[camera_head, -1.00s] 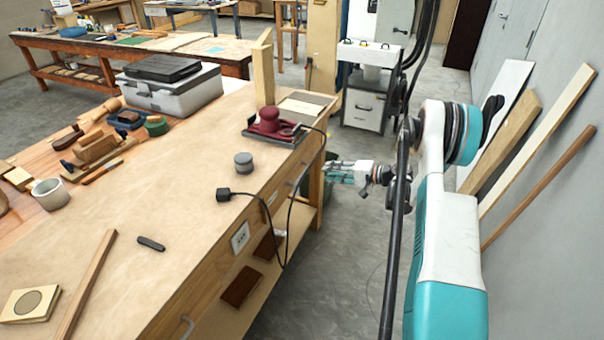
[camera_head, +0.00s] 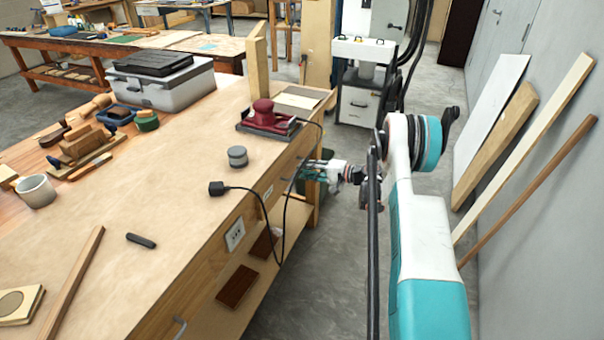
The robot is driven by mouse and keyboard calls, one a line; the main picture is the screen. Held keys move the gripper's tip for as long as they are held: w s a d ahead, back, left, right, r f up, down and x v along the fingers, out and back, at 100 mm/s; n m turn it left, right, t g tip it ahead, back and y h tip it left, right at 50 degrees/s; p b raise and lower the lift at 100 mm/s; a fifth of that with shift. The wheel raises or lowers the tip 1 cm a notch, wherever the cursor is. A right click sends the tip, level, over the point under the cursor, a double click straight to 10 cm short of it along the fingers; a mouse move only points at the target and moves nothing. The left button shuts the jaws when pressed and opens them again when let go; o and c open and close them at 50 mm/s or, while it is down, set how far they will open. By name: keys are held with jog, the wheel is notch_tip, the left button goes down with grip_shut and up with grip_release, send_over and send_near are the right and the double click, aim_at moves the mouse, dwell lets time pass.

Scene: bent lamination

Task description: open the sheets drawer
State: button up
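The workbench front has a far drawer (camera_head: 283,186) below the red sander and a near drawer with a grey handle (camera_head: 180,326) at the bottom of the picture. I cannot read which one is the sheets drawer. Both drawer fronts look flush with the bench. My gripper (camera_head: 306,171) is at the far drawer's front, close to where its handle is. It points left toward the bench. The gripper is small here, and its fingers and the handle overlap, so I cannot tell whether they touch or whether the fingers are open.
A white socket (camera_head: 235,235) is on the front. Boards (camera_head: 525,150) lean on the right wall. The floor between is clear.

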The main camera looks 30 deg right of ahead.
jog(key=shift+x, duration=1.15)
grip_shut()
jog(key=f+v, duration=0.2)
jog(key=v, duration=0.8)
jog(key=f+v, duration=0.2)
jog(key=v, duration=0.9)
jog(key=shift+s+d, duration=0.3)
jog(key=shift+s, duration=0.2)
